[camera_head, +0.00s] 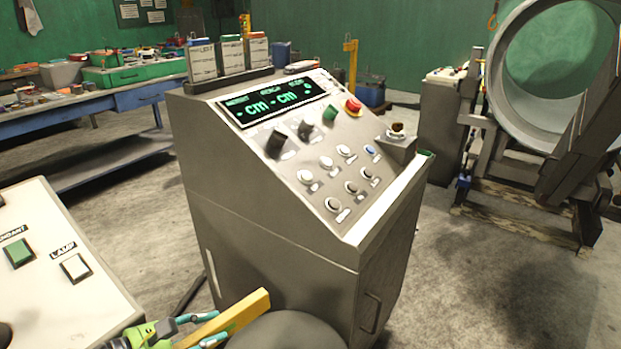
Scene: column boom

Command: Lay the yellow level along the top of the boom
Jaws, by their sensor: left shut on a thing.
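The yellow level (247,308) is a straight bar at the bottom of the head view, slanting up to the right. My left gripper (203,330), green with teal fingertips, is shut on it, one finger on each side. The level's upper right end sticks out past the fingers, in front of the console's lower body. Its lower end is cut off by the picture edge. I cannot make out the boom in this view. My right gripper is not in view.
A grey control console (270,240) with knobs and a display stands straight ahead. A white button panel (60,290) is at the lower left. A blue workbench (150,97) stands at the back left, a large metal ring (507,95) at the right.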

